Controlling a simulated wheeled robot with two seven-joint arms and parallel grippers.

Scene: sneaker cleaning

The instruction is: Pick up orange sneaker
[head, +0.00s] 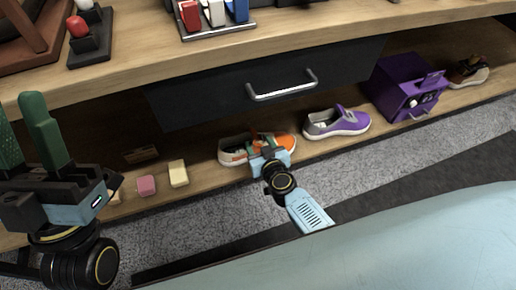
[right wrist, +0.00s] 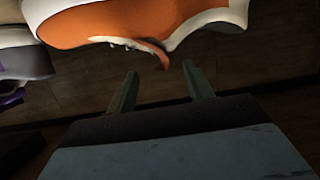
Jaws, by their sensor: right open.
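The orange sneaker (head: 284,143), orange and white, rests on the low wooden shelf under the drawer. My right gripper (head: 262,143) is in front of it and hides its middle in the head view. In the right wrist view the orange sneaker (right wrist: 150,22) lies just beyond the fingertips of my right gripper (right wrist: 160,70). The two fingers are apart with nothing between them; an orange strip of the shoe hangs near the tips. My left gripper (head: 20,125) is at the far left of the head view, fingers apart and empty, well away from the sneaker.
A purple sneaker (head: 337,122) stands right of the orange one, with a purple box (head: 405,88) and a dark shoe (head: 468,70) farther right. A yellow block (head: 178,174) and pink block (head: 146,186) lie left. The drawer (head: 265,80) overhangs the shelf.

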